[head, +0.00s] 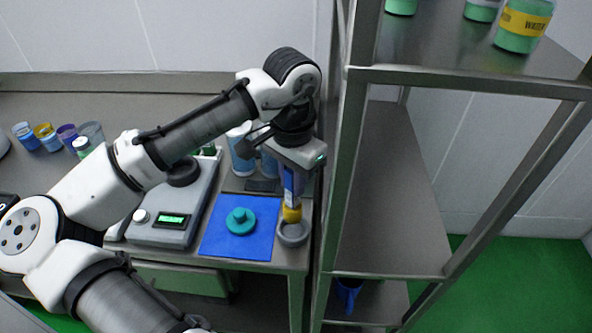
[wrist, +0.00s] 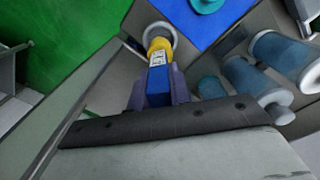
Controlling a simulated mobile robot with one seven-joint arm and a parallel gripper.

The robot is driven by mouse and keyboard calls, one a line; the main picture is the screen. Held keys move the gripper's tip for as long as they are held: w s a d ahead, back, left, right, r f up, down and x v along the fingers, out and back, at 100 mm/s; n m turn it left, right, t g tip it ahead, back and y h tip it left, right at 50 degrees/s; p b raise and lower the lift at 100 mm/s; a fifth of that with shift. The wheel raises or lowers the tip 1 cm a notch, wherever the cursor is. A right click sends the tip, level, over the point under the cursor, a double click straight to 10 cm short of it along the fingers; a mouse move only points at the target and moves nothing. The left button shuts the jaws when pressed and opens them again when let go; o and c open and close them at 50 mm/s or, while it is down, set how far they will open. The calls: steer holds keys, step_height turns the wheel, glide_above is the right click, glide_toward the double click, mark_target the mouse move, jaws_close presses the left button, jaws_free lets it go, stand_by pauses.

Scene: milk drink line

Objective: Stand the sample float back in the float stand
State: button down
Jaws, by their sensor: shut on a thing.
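The sample float is a blue stick with a white label and a yellow lower end (head: 291,214). My gripper (head: 291,186) is shut on its blue upper part and holds it roughly upright. The float stand is a grey round cup (head: 293,235) at the right front corner of the bench. The yellow end overlaps the stand's rear rim in the head view. In the wrist view the yellow end (wrist: 159,45) overlaps the stand's ring (wrist: 160,27). I cannot tell whether the tip is inside the opening or just above it.
A blue mat (head: 217,246) with a teal lidded piece (head: 240,220) lies left of the stand. A grey device (head: 174,212) reading READY is further left. Blue cylinders (head: 240,150) stand behind my gripper. A metal shelf post (head: 342,180) rises close on the right.

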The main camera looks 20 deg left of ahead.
mark_target(293, 199)
steer(key=shift+f+b, duration=1.9)
steer(key=shift+f, duration=0.4)
steer(key=shift+r+p, duration=0.1)
steer(key=shift+p, duration=0.5)
steer(key=shift+f+b, duration=0.4)
steer(key=shift+f, duration=0.3)
steer(key=c, duration=1.6)
jaws_free()
steer(key=shift+o, duration=0.2)
step_height(293, 199, up, 11)
steer(key=p, duration=0.9)
steer(key=shift+p, duration=0.35)
